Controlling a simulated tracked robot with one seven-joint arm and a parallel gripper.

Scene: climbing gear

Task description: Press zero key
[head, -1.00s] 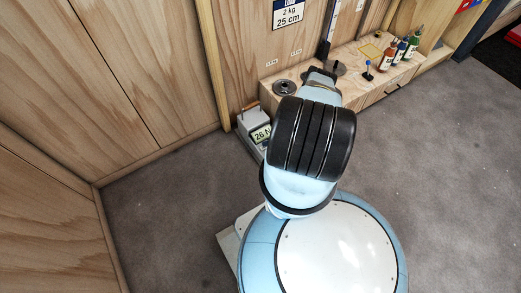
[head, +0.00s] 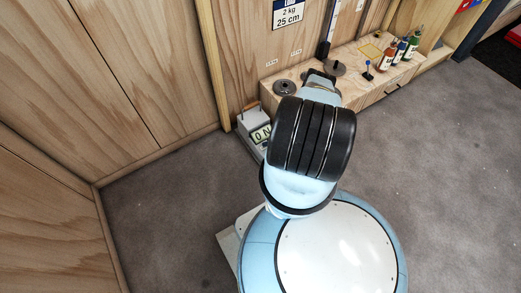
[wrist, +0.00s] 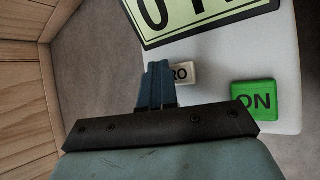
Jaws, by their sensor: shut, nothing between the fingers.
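The zero key (wrist: 183,73) is a pale key in the wrist view. Only the letters "RO" show, as my gripper (wrist: 158,68) covers its left part. My gripper is shut with nothing between its fingers, and its tips are at the key's left side. I cannot tell whether they touch it. The green "ON" key (wrist: 255,100) is to the right. The display (wrist: 190,15) above the keys starts with a 0. In the head view the gauge's display (head: 261,134) reads 0 N, and my arm hides the keys and my fingertips.
A wooden bench (head: 370,98) with a drawer runs along the wall. On it are a round metal weight (head: 285,87), a blue-topped pin (head: 368,68) and several bottles (head: 400,50). Wooden panels (head: 120,70) close off the left. The grey floor (head: 160,220) is clear.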

